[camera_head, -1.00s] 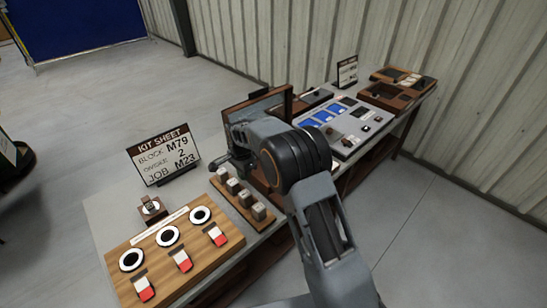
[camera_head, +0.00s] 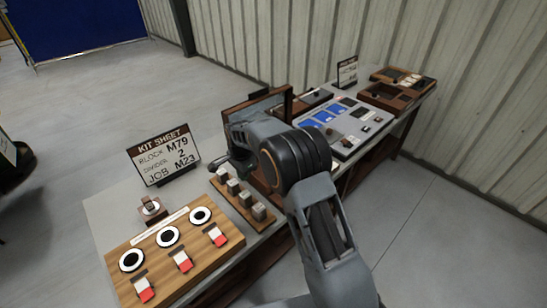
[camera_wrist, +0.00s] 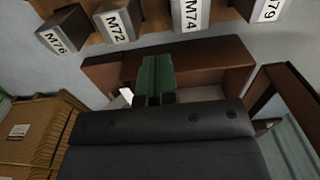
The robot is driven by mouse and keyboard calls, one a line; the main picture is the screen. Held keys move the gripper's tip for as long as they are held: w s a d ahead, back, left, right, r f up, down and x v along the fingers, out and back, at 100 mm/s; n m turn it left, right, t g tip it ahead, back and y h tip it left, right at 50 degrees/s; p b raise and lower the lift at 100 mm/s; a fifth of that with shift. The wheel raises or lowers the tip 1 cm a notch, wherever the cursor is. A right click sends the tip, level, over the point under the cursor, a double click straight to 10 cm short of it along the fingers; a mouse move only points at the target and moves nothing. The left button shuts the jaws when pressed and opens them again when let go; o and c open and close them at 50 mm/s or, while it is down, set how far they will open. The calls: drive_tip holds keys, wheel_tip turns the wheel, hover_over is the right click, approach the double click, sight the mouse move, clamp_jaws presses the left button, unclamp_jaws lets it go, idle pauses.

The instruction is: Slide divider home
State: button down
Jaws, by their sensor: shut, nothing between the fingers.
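My gripper (camera_wrist: 154,76) shows in the wrist view with its green fingers together and nothing between them. The fingers overlap a low brown wooden piece (camera_wrist: 220,62) on the bench; I cannot tell whether they touch it. In the head view, my gripper (camera_head: 238,167) is low beside the block rack, partly hidden by my wrist. A brown wooden frame (camera_head: 238,109) with a grey panel stands behind my wrist, and a brown frame edge (camera_wrist: 290,92) shows at the right of the wrist view. I cannot single out the divider for sure. The kit sheet (camera_head: 163,153) lists block M79, divider 2, job M23.
A wooden rack (camera_head: 240,207) of grey labelled blocks stands close to my gripper. Front left is a wooden board (camera_head: 190,250) with rings and red-white switches. A grey panel (camera_head: 350,125) with blue screens and brown trays (camera_head: 385,97) lie farther back on the bench.

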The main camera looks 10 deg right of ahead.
wheel_tip(320, 180, up, 8)
drive_tip(key=p, duration=0.5)
idle(0.5)
